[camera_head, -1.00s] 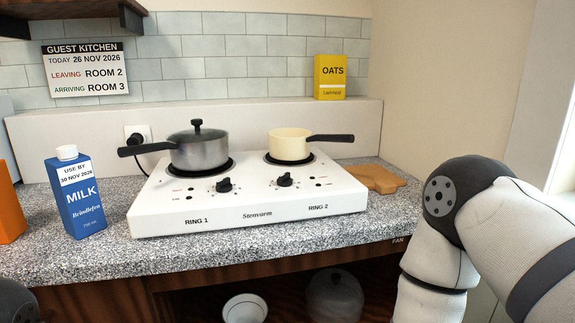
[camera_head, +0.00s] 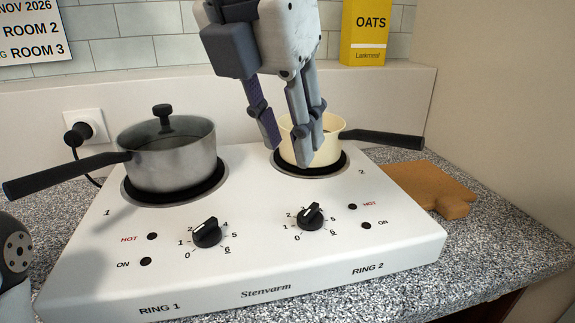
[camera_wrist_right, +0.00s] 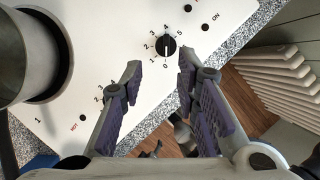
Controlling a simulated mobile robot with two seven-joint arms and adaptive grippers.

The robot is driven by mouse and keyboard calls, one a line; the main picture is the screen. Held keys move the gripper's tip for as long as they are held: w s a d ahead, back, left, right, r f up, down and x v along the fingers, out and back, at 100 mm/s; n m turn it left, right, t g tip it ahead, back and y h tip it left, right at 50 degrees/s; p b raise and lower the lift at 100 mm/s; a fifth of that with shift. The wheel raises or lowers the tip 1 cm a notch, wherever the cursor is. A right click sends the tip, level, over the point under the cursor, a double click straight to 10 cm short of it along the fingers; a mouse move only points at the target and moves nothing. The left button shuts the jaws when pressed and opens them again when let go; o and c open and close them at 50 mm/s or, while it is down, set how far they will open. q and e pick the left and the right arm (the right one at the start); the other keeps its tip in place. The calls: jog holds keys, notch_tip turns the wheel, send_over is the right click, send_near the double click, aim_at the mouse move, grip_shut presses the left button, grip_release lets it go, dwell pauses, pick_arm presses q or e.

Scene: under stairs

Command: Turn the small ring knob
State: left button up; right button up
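The white two-ring hob (camera_head: 265,262) stands on the counter. The ring 2 knob (camera_head: 310,215), black with a white pointer line, sits at its front right, below the smaller ring. It also shows in the right wrist view (camera_wrist_right: 166,46), ahead of the fingers. The ring 1 knob (camera_head: 207,233) is to its left; my left-hand finger partly covers it in the wrist view. My right gripper (camera_head: 287,152) is open and empty, fingers pointing down, above the hob and partly in front of the cream pan (camera_head: 332,125). It is apart from the knob. My left gripper is out of view.
A steel lidded pot (camera_head: 170,158) stands on the left ring, its handle pointing left. The cream pan's handle (camera_head: 383,139) points right. A wooden board (camera_head: 428,187) lies right of the hob. The oats box (camera_head: 363,35) stands behind. The HOT and ON lamps look dark.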

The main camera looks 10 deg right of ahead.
send_near(310, 209)
jog(key=x, duration=0.8)
jog(key=shift+s, duration=0.1)
jog(key=shift+c, duration=0.3)
grip_shut()
